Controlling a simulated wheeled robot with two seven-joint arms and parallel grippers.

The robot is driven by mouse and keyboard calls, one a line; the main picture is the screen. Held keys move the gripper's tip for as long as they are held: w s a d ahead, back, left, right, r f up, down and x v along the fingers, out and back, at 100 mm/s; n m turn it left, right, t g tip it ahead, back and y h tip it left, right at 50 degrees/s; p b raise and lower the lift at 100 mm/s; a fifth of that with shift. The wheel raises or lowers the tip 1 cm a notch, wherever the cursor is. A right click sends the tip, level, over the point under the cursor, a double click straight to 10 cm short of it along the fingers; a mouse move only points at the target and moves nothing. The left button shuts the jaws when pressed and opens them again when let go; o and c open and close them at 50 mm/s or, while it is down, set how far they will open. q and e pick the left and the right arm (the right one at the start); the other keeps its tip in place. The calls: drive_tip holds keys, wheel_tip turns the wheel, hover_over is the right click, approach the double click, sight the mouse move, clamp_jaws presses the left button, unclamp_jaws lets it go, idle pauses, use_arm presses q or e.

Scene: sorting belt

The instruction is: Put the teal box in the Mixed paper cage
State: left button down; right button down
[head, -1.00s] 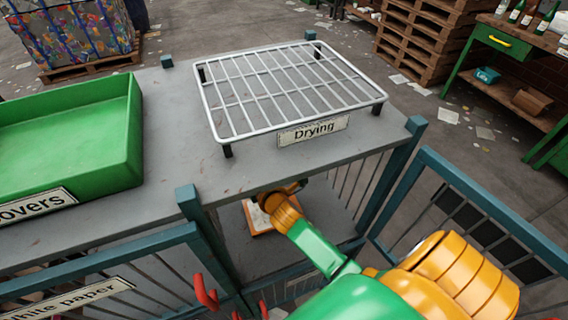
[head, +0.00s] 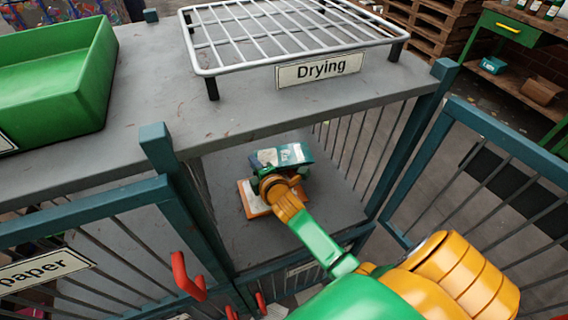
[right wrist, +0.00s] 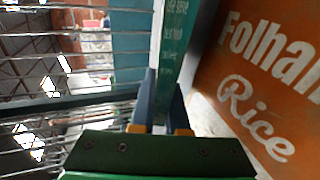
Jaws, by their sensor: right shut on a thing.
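The teal box (head: 296,154) has a pale label and is inside the open-fronted cage under the grey top. My right gripper (head: 270,172) is shut on it; it also shows between the fingers in the right wrist view (right wrist: 176,40). It is close to an orange box (head: 253,205) lying on the cage floor; whether the teal box rests on anything, I cannot tell. The orange box fills the right side of the right wrist view (right wrist: 265,75), with "Rice" lettering. My left gripper is out of view.
A white wire rack (head: 290,40) signed "Drying" stands on the grey top (head: 150,90) above the cage. A green tray (head: 60,85) is at left. Barred gates (head: 500,150) flank the opening, with red handles (head: 184,277) low at left. A workbench (head: 520,75) stands far right.

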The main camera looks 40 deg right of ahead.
drive_tip(key=shift+r, duration=0.1)
drive_tip(key=c, duration=1.1)
unclamp_jaws()
drive_tip(key=shift+s+r, duration=0.15)
drive_tip(key=p+v, duration=0.6)
drive_tip(key=v, duration=0.1)
drive_tip(key=shift+s+a+r, duration=0.1)
drive_tip(key=shift+s+r, duration=0.05)
drive_tip(key=shift+s, duration=0.25)
drive_tip(key=s+r+p, duration=0.1)
drive_tip(key=r+p, duration=0.3)
drive_tip(key=p, duration=0.1)
drive_tip(key=s+r+p, duration=0.1)
drive_tip(key=r+p, duration=0.1)
drive_tip(key=p, duration=0.1)
drive_tip(key=shift+s+a+r, duration=0.25)
drive_tip(key=shift+s+r, duration=0.1)
drive_tip(key=shift+s, duration=0.05)
